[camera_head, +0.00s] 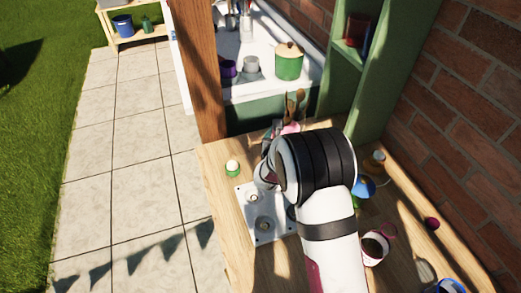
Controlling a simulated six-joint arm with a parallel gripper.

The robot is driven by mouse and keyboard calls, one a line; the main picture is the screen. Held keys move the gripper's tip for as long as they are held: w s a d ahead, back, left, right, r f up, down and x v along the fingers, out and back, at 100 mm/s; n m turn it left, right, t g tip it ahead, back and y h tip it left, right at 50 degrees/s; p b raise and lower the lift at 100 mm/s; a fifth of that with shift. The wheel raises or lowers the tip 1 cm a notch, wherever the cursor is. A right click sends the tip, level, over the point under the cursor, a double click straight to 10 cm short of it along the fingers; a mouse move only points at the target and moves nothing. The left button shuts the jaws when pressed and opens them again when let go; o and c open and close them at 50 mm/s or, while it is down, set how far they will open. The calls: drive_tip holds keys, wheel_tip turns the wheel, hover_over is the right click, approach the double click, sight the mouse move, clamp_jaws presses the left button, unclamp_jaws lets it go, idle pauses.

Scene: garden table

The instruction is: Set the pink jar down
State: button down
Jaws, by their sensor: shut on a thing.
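A pink thing (291,128), which looks like the pink jar, shows just past my wrist near the far edge of the wooden table. Brown wooden utensils (295,103) stick up at it; I cannot tell whether they stand in it or behind it. My gripper (275,130) is mostly hidden by my own wrist, beside the pink thing, and is shut on it. The jar's lower part is hidden, so I cannot tell whether it touches the table.
A light plate with round burners (243,192) lies left of my arm, with a small green cup holding a white ball (232,168) beside it. A blue-topped item (363,188), a pink-and-white mug (374,248) and a dark pink ball (432,223) are at right. A green shelf (375,95) stands behind.

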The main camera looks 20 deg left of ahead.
drive_tip(key=a+f, duration=0.1)
drive_tip(key=a, duration=0.1)
drive_tip(key=a+f, duration=0.1)
drive_tip(key=a, duration=0.1)
drive_tip(key=a+f, duration=0.2)
drive_tip(key=a, duration=0.1)
drive_tip(key=shift+s+f, duration=0.1)
drive_tip(key=shift+s, duration=0.15)
drive_tip(key=shift+a+f, duration=0.2)
drive_tip(key=shift+f, duration=1.95)
unclamp_jaws()
drive_tip(key=shift+f, duration=0.15)
drive_tip(key=shift+s+r, duration=0.1)
drive_tip(key=shift+r, duration=0.1)
drive_tip(key=v, duration=1.2)
